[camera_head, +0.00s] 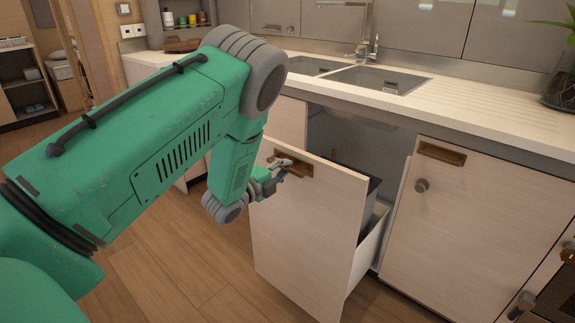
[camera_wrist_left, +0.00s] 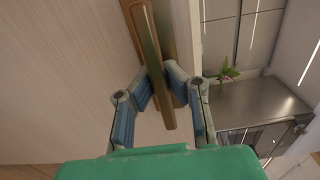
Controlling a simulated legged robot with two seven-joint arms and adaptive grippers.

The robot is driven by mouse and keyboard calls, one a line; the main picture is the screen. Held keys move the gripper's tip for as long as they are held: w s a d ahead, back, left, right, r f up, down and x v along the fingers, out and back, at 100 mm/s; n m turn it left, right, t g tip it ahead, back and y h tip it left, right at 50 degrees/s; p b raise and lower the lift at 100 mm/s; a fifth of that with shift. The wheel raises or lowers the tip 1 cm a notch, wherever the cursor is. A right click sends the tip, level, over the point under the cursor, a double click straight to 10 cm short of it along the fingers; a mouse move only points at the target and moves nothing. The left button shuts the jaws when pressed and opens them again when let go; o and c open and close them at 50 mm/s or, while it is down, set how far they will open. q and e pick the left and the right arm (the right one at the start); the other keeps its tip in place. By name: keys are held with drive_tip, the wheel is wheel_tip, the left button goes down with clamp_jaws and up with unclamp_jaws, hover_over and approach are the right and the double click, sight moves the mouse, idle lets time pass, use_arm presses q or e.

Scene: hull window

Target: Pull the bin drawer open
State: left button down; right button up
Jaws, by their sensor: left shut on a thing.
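The bin drawer (camera_head: 305,225) has a pale wood front and stands pulled out from the cabinet under the sink. A dark bin (camera_head: 370,195) and the drawer's white side (camera_head: 371,240) show behind the front. Its brown recessed handle (camera_head: 292,163) is near the top of the front. My left gripper (camera_head: 283,172) is at this handle. In the left wrist view, the fingers (camera_wrist_left: 168,88) are shut on the bar of the handle (camera_wrist_left: 152,55), one on each side. My right gripper is in neither view.
A closed cabinet door (camera_head: 450,235) with a similar handle is right of the drawer. The counter (camera_head: 460,110) with two sinks (camera_head: 380,80) runs above. A plant (camera_head: 562,85) stands at the right end. Wood floor (camera_head: 190,265) is clear in front.

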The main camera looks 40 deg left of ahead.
use_arm(q)
drive_tip(key=shift+s+f, duration=0.1)
drive_tip(key=shift+f, duration=0.2)
drive_tip(key=c, duration=1.6)
unclamp_jaws()
drive_tip(key=shift+o, duration=0.2)
drive_tip(key=shift+r, duration=0.1)
drive_tip(key=s+a, duration=0.1)
drive_tip(key=s, duration=1)
drive_tip(key=shift+s, duration=0.35)
